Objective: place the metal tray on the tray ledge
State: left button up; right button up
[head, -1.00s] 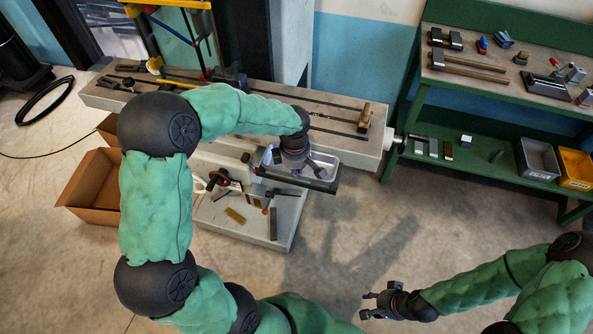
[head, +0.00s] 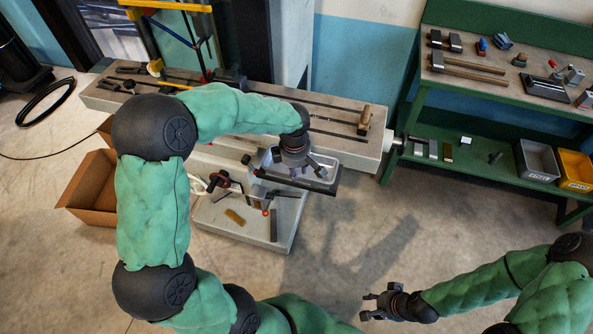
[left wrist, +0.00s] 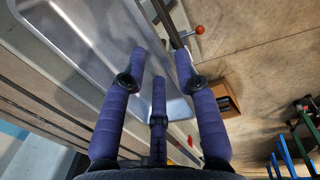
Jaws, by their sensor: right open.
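The metal tray (head: 325,168) is a shallow silver pan in front of the machine table. It lies behind the dark front bar of the tray ledge (head: 300,182) and looks seated there, though contact underneath is hidden. In the left wrist view the tray (left wrist: 85,45) fills the upper left. My left gripper (head: 300,168) is over the tray with its fingers spread. In the left wrist view its purple fingers (left wrist: 160,65) stand apart near the tray's edge, with the right finger beyond the rim. My right gripper (head: 366,305) is open and empty above the floor at lower right.
The slotted machine table (head: 340,142) runs behind the tray, with a wooden-handled tool (head: 364,119) on it. A red-knobbed lever (head: 265,212) is below the ledge. A cardboard box (head: 92,190) stands at left, a green workbench (head: 470,185) at right.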

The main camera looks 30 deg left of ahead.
pick_arm(q)
notch_tip(320, 180, up, 11)
jog(key=s+p, duration=0.1)
jog(key=p, duration=0.1)
jog(key=shift+d+f, duration=0.15)
jog(key=shift+f, duration=0.05)
